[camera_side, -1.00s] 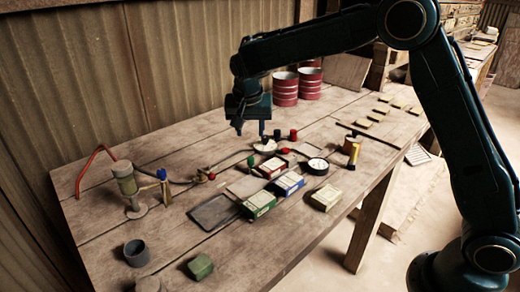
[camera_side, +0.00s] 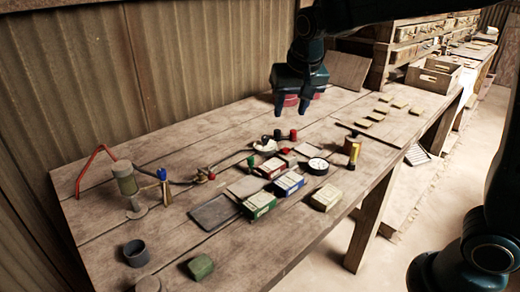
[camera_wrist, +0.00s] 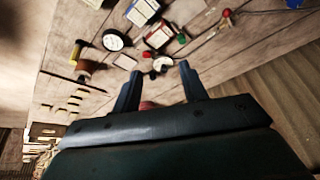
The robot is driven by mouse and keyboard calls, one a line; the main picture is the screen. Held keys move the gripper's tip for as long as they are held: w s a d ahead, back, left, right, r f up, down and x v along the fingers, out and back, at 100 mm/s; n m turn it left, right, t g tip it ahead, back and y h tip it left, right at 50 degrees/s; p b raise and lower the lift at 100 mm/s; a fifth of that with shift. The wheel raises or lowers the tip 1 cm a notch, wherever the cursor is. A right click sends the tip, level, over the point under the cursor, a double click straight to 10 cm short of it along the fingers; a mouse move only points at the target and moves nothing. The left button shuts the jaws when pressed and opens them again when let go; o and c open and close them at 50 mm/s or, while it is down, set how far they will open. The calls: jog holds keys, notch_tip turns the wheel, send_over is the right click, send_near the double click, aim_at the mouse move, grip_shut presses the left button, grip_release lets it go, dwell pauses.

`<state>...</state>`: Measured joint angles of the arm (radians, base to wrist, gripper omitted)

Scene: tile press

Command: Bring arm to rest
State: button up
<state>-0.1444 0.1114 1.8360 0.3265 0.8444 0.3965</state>
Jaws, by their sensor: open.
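My gripper (camera_side: 292,108) is open and empty in the side view, raised above the back part of the wooden workbench (camera_side: 120,215). It hangs in front of the red drums and mostly hides them. In the wrist view my gripper (camera_wrist: 157,82) shows two dark fingers spread apart with nothing between them. The bench items lie beyond the fingertips there, apart from them.
On the bench are green (camera_side: 259,204), blue (camera_side: 289,183) and beige (camera_side: 326,198) boxes, a round gauge (camera_side: 318,166), a dark tray (camera_side: 214,212) and a pump-like device (camera_side: 126,180). A corrugated wall (camera_side: 70,80) stands behind. Several small tiles (camera_side: 376,117) lie at right.

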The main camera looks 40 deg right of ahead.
jog(key=s+n+t+y, duration=0.1)
jog(key=s+n, duration=0.5)
jog(key=s, duration=1.9)
jog(key=shift+s+f+t+y, duration=0.25)
jog(key=shift+s+t+y, duration=0.1)
jog(key=shift+y, duration=0.15)
